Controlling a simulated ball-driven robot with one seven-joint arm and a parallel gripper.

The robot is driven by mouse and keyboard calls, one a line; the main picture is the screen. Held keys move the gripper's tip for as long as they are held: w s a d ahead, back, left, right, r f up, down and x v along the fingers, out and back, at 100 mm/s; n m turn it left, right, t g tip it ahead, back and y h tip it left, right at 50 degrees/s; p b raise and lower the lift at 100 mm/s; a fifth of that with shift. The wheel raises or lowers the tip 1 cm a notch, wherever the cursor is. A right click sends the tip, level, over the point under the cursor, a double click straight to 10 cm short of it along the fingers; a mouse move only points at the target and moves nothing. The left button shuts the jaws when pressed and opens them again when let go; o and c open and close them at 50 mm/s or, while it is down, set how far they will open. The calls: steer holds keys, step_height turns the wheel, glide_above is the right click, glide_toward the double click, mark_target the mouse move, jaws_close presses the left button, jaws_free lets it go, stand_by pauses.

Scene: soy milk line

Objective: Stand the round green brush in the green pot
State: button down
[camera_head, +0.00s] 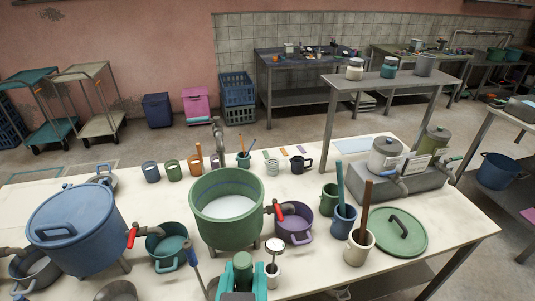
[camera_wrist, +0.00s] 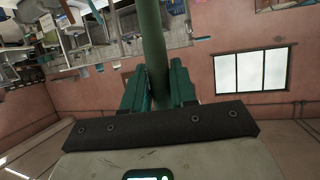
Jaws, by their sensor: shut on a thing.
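My gripper (camera_wrist: 158,80) is shut on a dark green round handle (camera_wrist: 152,40), which I take to be the green brush. In the head view my gripper (camera_head: 242,284) is at the bottom edge, and a green part of the held thing (camera_head: 243,264) shows between its teal fingers. The brush's far end is hidden or out of view. A small green pot (camera_head: 329,201) stands upright on the table at right of centre, behind the blue pot; nothing shows standing in it. It is up and to the right of my gripper, well apart from it.
A purple pot (camera_head: 294,226), a blue pot (camera_head: 343,224) with a teal stick, a white pot (camera_head: 358,250) with a brown stick and a green lid (camera_head: 400,240) crowd the right side.

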steer(key=w+d+f+b, duration=0.1)
steer(key=w+d+f, duration=0.3)
steer(key=w+f, duration=0.3)
steer(key=w+d+f, duration=0.4)
steer(key=w+f, duration=0.1)
steer(key=f, duration=0.5)
steer(key=d+f+b, duration=0.1)
steer(key=d+f, duration=1.3)
steer(key=f, duration=0.2)
step_height(320, 180, up, 9)
steer(key=p, duration=0.5)
steer(key=shift+d, duration=0.15)
steer(key=shift+w, duration=0.1)
